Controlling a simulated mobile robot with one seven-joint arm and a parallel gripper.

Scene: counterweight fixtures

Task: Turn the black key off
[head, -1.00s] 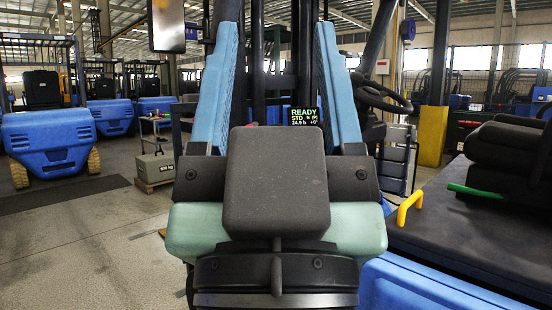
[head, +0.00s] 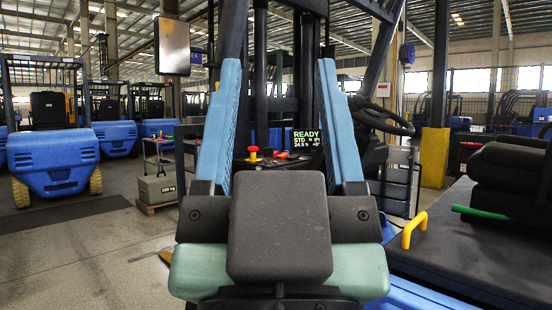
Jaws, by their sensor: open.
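My gripper (head: 279,66) is in the middle of the head view, with two long blue fingers spread wide apart and nothing between them. Beyond and between the fingers is a forklift's dash, with a lit display (head: 307,138) reading READY. A red knob on a yellow base (head: 253,153) stands left of the display, beside the left finger. I cannot make out the black key; my gripper's dark body covers the lower part of the dash. The fingers overlap the dash in the picture, and I cannot tell how near they are to it.
A steering wheel (head: 381,116) is right of the right finger. A yellow handle (head: 414,230) stands on the dark cover at the right, near a green bar (head: 482,214). A mirror (head: 172,46) hangs upper left. A grey 500 kg weight (head: 161,189) and blue forklifts (head: 53,160) stand at the left.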

